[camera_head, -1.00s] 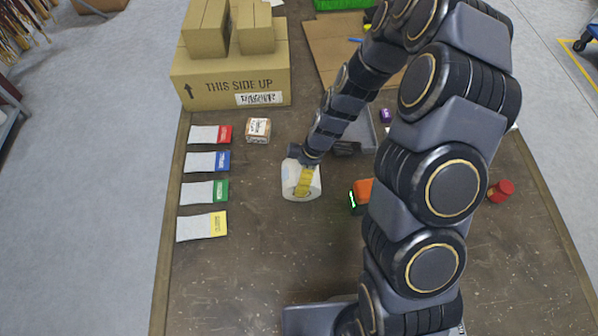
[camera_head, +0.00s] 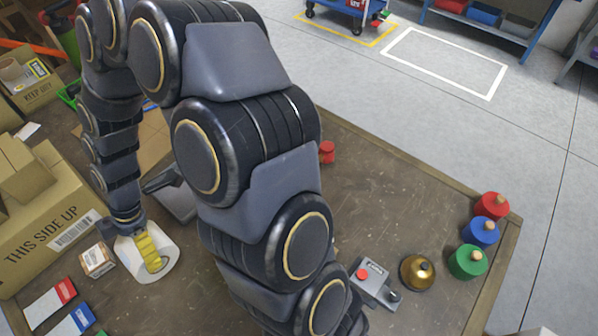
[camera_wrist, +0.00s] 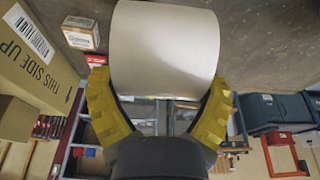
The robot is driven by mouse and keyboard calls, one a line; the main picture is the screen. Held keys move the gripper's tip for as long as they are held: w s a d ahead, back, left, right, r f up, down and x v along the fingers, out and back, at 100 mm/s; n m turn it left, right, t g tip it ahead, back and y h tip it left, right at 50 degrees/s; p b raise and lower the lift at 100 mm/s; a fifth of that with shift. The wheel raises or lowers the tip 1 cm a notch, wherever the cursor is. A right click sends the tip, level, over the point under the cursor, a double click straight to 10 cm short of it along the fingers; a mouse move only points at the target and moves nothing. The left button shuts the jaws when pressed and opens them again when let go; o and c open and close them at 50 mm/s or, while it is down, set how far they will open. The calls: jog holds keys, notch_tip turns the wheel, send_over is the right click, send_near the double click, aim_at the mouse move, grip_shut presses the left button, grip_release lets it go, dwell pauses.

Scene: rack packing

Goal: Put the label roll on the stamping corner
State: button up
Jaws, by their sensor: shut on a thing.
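The label roll is a thick white roll (camera_head: 135,258) at the left of the head view, beside the small brown carton. It fills the top middle of the wrist view (camera_wrist: 165,50). My gripper (camera_head: 150,250) is shut on it; a yellow finger lies across its side. Both yellow fingers flank the roll in the wrist view (camera_wrist: 162,88). I cannot tell whether the roll touches the table. Round red (camera_head: 491,206), blue (camera_head: 480,232) and green (camera_head: 468,262) stamp-like pieces stand at the table's right corner, far from my gripper. I see no marking that names the stamping corner.
A brass bell (camera_head: 417,272) and a grey device with a red button (camera_head: 372,283) stand left of the coloured pieces. A small red object (camera_head: 327,152) is near the back edge. Large cartons (camera_head: 50,222) stand at left. The table between them (camera_head: 390,205) is mostly clear.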

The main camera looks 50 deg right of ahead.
notch_tip(320, 180, up, 8)
jog(key=shift+f, duration=0.15)
jog(key=s+d+m+t, duration=0.15)
jog(key=d+m, duration=0.25)
jog(key=d, duration=0.6)
jog(key=s+d+m+t, duration=0.1)
jog(key=s+d+m, duration=0.25)
jog(key=d, duration=0.65)
jog(key=s+d+m+h, duration=0.2)
jog(key=s+d+m, duration=0.3)
jog(key=s+d, duration=0.3)
jog(key=s+d+m+h, duration=0.1)
jog(key=s+d+m, duration=0.45)
jog(key=s, duration=0.45)
jog(key=shift+t, duration=0.45)
jog(key=shift+w+d+f, duration=0.85)
jog(key=shift+d+f, duration=1.35)
jog(key=shift+f, duration=0.85)
jog(key=shift+w+d+f, duration=0.8)
jog(key=shift+d+f, duration=1.4)
jog(key=shift+f, duration=0.8)
jog(key=shift+w+d+f, duration=0.85)
jog(key=shift+d+f, duration=1.35)
jog(key=shift+f, duration=0.85)
